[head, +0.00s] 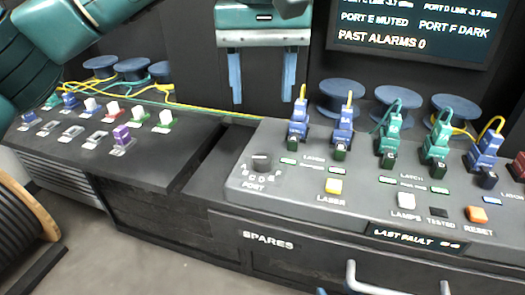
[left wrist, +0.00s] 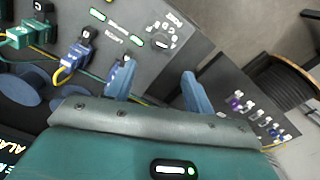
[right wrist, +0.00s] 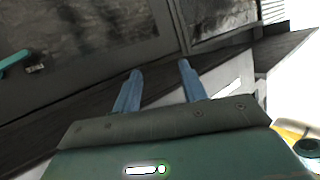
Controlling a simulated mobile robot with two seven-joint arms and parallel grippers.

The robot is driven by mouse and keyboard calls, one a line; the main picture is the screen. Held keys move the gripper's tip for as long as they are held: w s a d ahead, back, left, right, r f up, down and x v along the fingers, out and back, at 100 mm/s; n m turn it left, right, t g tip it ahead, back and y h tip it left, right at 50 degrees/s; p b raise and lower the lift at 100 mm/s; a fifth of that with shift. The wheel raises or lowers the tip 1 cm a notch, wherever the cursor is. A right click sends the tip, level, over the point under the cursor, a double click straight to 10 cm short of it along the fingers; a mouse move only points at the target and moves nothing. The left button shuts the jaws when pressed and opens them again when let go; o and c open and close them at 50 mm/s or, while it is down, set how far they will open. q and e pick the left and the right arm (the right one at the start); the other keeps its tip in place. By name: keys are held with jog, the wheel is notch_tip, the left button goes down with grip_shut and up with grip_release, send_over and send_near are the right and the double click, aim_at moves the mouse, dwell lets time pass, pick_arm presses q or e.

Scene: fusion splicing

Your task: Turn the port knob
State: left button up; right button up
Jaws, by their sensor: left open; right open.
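The port knob (head: 262,160) is a small black dial on the sloped grey console, above the printed letters and the word PORT. It also shows in the left wrist view (left wrist: 162,42), just beyond the fingertips. My left gripper (head: 263,100) is open and empty, fingers pointing down, above and behind the knob and apart from it. Its two blue fingers show spread in the left wrist view (left wrist: 158,70). My right gripper (right wrist: 160,70) is open and empty in the right wrist view, facing dark panels. I cannot make it out clearly in the head view.
Blue and green connectors (head: 390,138) with cables stand on the console right of the knob. Fibre spools (head: 342,95) stand behind. A lower bench (head: 90,165) with small coloured connectors is at left. A monitor (head: 410,30) hangs above.

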aim_at(263, 158)
pick_arm(q)
notch_tip(263, 158, down, 12)
jog(key=shift+f+b, duration=0.1)
jog(key=shift+b, duration=0.7)
pick_arm(e)
jog(key=shift+s+d+r+t, duration=0.1)
jog(key=shift+s+d+t, duration=0.05)
jog(key=shift+d+t, duration=0.15)
pick_arm(q)
jog(key=shift+c, duration=0.5)
jog(key=c, duration=0.9)
pick_arm(e)
jog(key=shift+a, duration=0.1)
